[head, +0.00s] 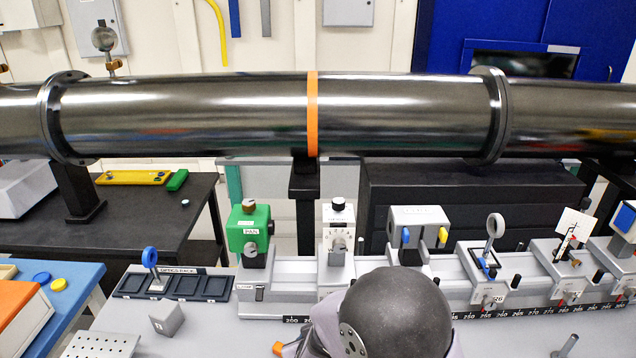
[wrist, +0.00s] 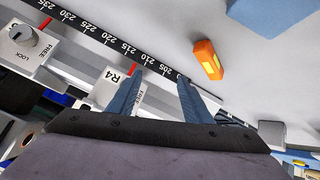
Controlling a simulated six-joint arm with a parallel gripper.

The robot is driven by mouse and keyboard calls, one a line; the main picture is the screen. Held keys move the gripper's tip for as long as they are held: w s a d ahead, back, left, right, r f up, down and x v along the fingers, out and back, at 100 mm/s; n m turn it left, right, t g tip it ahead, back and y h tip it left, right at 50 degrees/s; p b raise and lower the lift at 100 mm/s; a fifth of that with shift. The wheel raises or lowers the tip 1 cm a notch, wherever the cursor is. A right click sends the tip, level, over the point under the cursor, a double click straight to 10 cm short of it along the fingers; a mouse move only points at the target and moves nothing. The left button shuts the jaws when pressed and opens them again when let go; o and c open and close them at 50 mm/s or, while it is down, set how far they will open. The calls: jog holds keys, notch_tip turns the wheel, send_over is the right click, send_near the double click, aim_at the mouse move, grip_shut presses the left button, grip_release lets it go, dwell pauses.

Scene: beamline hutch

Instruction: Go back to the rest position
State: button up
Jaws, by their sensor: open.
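My gripper (wrist: 161,84) shows in the wrist view with its two blue-grey fingers spread apart and nothing between them. The fingers point toward the scaled rail (wrist: 105,38), and a carrier labelled R4 (wrist: 112,80) lies beside the left finger. In the head view my dark rounded wrist covers the front middle of the bench, and the fingers are hidden there.
A long metal beam pipe (head: 220,115) crosses behind the bench. A green-topped unit (head: 249,228), a white knobbed unit (head: 339,235) and a lens holder (head: 490,262) stand on the rail. An optics rack (head: 130,283) lies left. An orange block (wrist: 209,60) is near the fingers.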

jog(key=s+d+r+m+g, duration=0.1)
jog(key=s+d+m+g, duration=0.1)
jog(key=s+d+g, duration=0.2)
jog(key=s+d+r+m+g, duration=0.2)
jog(key=s+d+g, duration=0.3)
jog(key=s+d, duration=0.6)
jog(key=s+b, duration=0.1)
jog(key=s, duration=0.5)
jog(key=shift+s, duration=0.35)
jog(key=shift+d+r, duration=0.1)
